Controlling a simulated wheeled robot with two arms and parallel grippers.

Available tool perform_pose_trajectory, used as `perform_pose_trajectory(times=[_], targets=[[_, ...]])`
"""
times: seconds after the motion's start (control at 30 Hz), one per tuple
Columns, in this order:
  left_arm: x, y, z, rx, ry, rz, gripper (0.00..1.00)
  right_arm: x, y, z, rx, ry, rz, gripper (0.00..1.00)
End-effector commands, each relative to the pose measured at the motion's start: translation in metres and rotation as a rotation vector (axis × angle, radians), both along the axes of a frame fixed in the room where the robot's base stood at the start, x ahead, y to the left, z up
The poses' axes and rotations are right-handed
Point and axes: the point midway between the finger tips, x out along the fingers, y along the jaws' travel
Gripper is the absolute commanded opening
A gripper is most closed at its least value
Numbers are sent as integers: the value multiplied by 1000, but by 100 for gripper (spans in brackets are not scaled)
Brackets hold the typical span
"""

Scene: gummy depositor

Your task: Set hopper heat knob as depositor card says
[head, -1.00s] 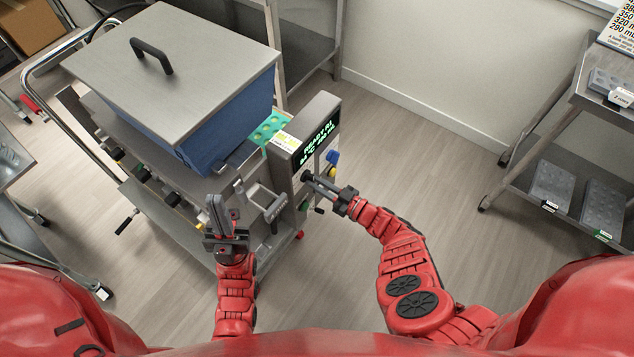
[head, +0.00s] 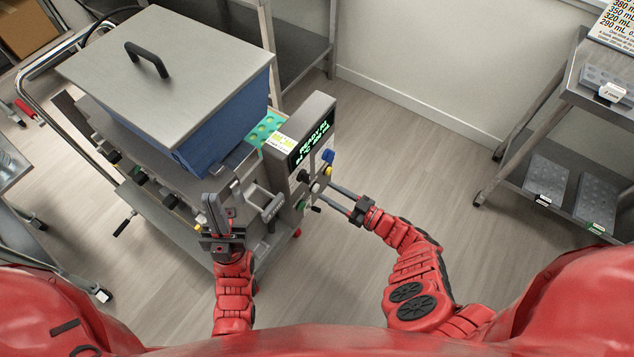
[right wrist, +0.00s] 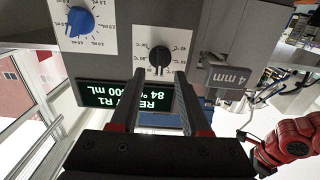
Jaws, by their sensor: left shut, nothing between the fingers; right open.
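The depositor has a blue hopper (head: 222,125) under a grey lid and a control box (head: 312,112) with a green-lit display (head: 312,143). The black heat knob (right wrist: 159,57) sits on a white °C scale plate, just ahead of my right gripper (right wrist: 160,75). That gripper is open, with no visible contact; in the head view it is beside the box's front (head: 338,197). My left gripper (head: 213,208) is shut and empty, left of the box. A small yellow-and-white card (head: 282,142) is too small to read.
A blue mL knob (right wrist: 80,20) is beside the heat knob. A "4 mm" tag block (right wrist: 229,77) juts out near my right fingers. A trolley (head: 560,110) with grey moulds and a partly cropped mL sign (head: 615,25) stands right. The floor between is clear.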

Motion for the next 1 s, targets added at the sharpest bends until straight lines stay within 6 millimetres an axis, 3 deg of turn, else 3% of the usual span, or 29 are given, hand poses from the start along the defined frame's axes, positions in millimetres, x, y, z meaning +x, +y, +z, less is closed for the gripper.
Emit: perform_pose_trajectory(times=[0.2, 0.4, 0.6, 1.0], targets=[[0, 0, 4, 0, 0, 0, 0, -36, -48, -2, -4, 4, -1, 46], [0, 0, 2, 0, 0, 0, 0, -56, -77, -1, -2, 0, 0, 46], [0, 0, 1, 0, 0, 0, 0, -64, -87, -1, -1, 0, 1, 46], [0, 0, 1, 0, 0, 0, 0, -64, -87, 0, -1, -1, 1, 46]])
